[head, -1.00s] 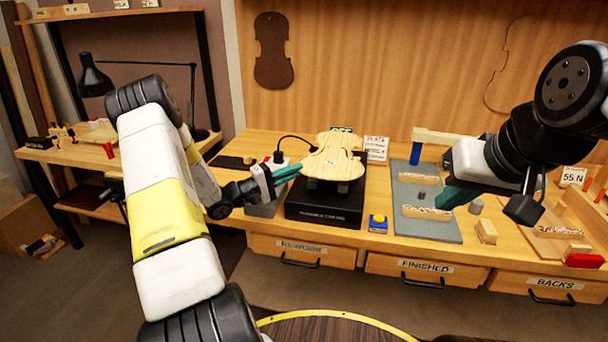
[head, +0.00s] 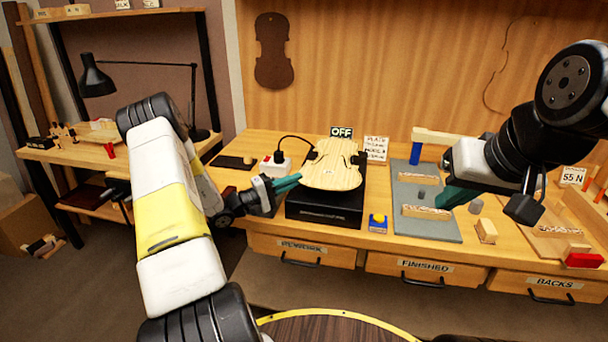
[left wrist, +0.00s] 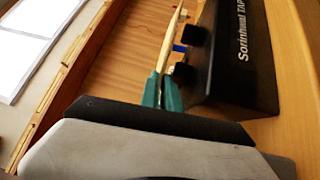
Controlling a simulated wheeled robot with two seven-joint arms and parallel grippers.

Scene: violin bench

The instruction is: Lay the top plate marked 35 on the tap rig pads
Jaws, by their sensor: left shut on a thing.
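The pale wooden violin top plate (head: 333,172) is over the black tap rig (head: 325,209); a small mark on it is too small to read. My left gripper (head: 299,180) is shut on the plate's left edge. In the left wrist view the teal fingers (left wrist: 162,92) pinch the plate (left wrist: 171,42), seen edge-on. Dark pads (left wrist: 195,35) stick out from the rig (left wrist: 240,60), and a gap shows between them and the plate. In the head view dark pads show beside the plate's waist. My right gripper (head: 458,196) hangs over the grey mat, its fingertips unclear.
An OFF sign (head: 341,132) and a lettered card (head: 376,149) stand behind the rig. The grey mat (head: 436,228) with wooden blocks lies to the right.

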